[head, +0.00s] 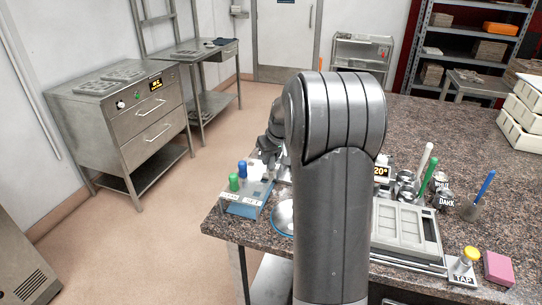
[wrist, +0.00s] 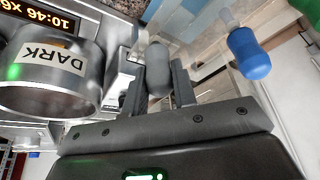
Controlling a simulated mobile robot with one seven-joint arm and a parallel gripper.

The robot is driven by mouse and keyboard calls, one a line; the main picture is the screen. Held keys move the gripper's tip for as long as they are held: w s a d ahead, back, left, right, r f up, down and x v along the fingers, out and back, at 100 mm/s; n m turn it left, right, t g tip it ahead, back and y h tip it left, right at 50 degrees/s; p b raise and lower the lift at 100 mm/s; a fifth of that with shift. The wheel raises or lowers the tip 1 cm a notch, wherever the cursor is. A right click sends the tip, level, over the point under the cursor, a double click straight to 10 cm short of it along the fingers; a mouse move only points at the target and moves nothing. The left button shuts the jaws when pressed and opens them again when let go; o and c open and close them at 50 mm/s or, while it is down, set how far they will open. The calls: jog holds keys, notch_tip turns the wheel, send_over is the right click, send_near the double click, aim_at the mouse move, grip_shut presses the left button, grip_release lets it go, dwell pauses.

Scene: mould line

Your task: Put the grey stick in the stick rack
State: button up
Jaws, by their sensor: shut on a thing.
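The stick rack (head: 243,208) stands at the left end of the stone counter. It holds a green stick (head: 234,182) and a blue stick (head: 242,169). My gripper (head: 268,160) is low, close to the right of these in the head view, partly hidden by my arm. In the wrist view my gripper (wrist: 158,90) is shut on the grey stick (wrist: 157,68), whose rounded grey end shows between the fingers. The blue stick (wrist: 249,54) is to its right, with clear rack plates (wrist: 205,42) around. I cannot tell whether the grey stick's lower end is in the rack.
A metal pot marked DARK (wrist: 60,72) is close on the left in the wrist view. A bowl (head: 284,216) sits right of the rack. A metal tray (head: 407,228), a yellow-knobbed stamp (head: 471,256) and a pink block (head: 498,268) lie farther right.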

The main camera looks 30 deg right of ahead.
jog(key=o, duration=1.1)
jog(key=shift+c, duration=0.2)
jog(key=shift+o, duration=0.4)
jog(key=o, duration=0.3)
jog(key=shift+o, duration=0.2)
jog(key=shift+r, duration=3.5)
jog(key=shift+a, duration=0.1)
